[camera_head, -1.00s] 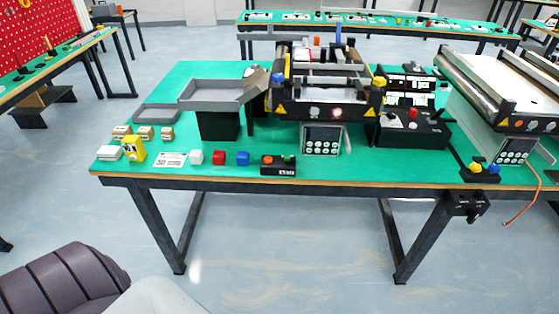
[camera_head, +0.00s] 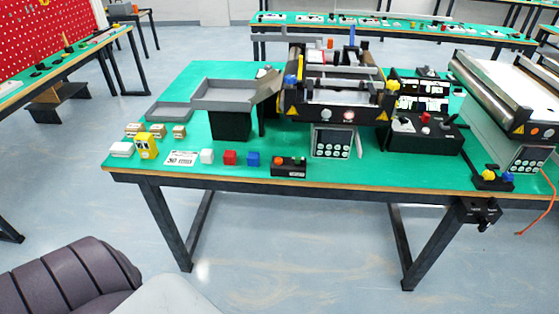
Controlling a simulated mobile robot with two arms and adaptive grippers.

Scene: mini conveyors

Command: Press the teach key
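A mini conveyor (camera_head: 335,95) stands on the green-topped table (camera_head: 250,178). A grey panel with several round white keys (camera_head: 331,142) is mounted below its front side. The key labels are too small to read, so I cannot tell which one is the teach key. A black control box (camera_head: 420,133) with a red button stands right of the conveyor. A small black box with an orange and a green button (camera_head: 289,167) sits at the table's front edge. Neither of my grippers is in view.
White, red and blue cubes (camera_head: 230,158), a white card (camera_head: 181,158) and a yellow item (camera_head: 146,146) lie front left. Grey trays (camera_head: 228,93) stand behind. A second conveyor (camera_head: 500,90) stands right. Open floor lies before the table.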

